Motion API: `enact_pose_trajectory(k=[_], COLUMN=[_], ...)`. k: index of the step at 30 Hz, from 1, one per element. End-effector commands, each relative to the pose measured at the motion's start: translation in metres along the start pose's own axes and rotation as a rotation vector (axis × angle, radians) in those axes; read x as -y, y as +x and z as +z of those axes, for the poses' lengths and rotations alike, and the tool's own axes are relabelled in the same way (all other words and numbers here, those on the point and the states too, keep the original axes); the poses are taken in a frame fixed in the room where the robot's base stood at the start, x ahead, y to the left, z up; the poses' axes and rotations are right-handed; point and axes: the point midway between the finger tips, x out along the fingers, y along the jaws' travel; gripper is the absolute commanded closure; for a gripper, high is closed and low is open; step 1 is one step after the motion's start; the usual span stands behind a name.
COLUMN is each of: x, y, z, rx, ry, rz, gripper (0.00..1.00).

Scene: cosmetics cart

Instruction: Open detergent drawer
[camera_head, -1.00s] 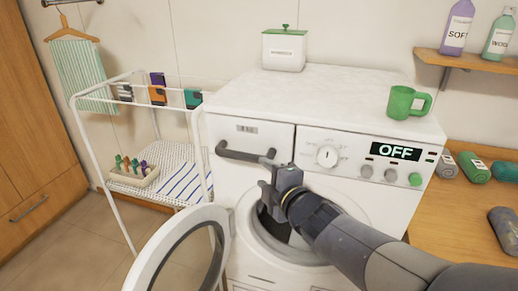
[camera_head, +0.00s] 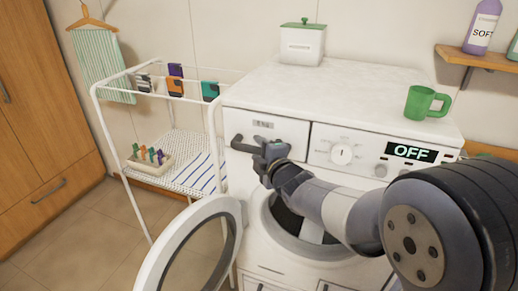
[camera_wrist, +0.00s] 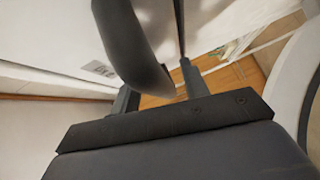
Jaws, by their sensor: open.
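The detergent drawer (camera_head: 290,128) is the white front panel at the washer's upper left. It looks flush with the washer front. Its dark bar handle (camera_head: 241,146) runs across the panel, and its right part is hidden behind my gripper. My gripper (camera_head: 262,147) is at the right part of the handle in the head view. In the wrist view my gripper (camera_wrist: 157,85) is open, and the curved dark handle (camera_wrist: 135,40) reaches down between the two fingers. I cannot tell whether either finger touches it.
The round washer door (camera_head: 183,246) hangs open below and left of the drawer. A white drying rack (camera_head: 140,185) stands at the left. A green mug (camera_head: 420,102) and a white canister (camera_head: 302,45) stand on the washer top (camera_head: 340,92).

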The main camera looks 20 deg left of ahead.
Motion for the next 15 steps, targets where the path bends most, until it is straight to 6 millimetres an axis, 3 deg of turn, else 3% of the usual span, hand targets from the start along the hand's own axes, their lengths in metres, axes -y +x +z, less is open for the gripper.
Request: enact_pose_trajectory(k=[9, 15], x=[-0.0001, -0.0001], y=[0.0023, 0.0021], z=[-0.0001, -0.0001], rx=[0.0, 0.0], ry=[0.0, 0.0], rz=[0.0, 0.0], gripper=[0.57, 0.72])
